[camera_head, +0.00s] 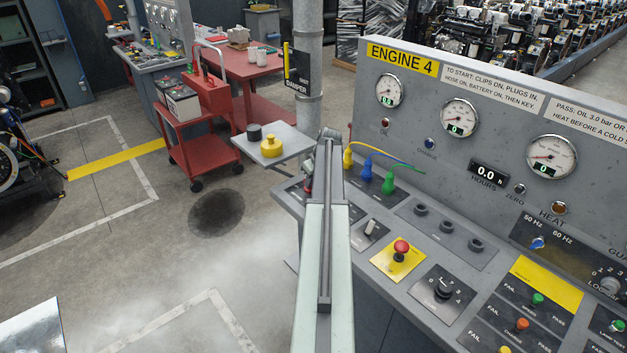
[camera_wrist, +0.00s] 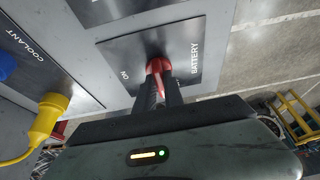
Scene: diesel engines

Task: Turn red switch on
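The red switch (camera_wrist: 156,67) sits on a dark plate marked BATTERY in the wrist view, with the word ON to the left of its knob. Its handle points down towards my gripper, not at the word ON. My gripper (camera_wrist: 160,88) has one dark finger on each side of the red handle, close against it, and appears shut on it. In the head view my arm reaches over the near left end of the grey console (camera_head: 455,210) and hides most of the switch and my gripper.
Blue (camera_head: 388,182) and yellow (camera_head: 348,155) plugs with cables stand beside my arm; the yellow one also shows in the wrist view (camera_wrist: 48,115). A red mushroom button (camera_head: 401,248) is nearer. Open floor lies left.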

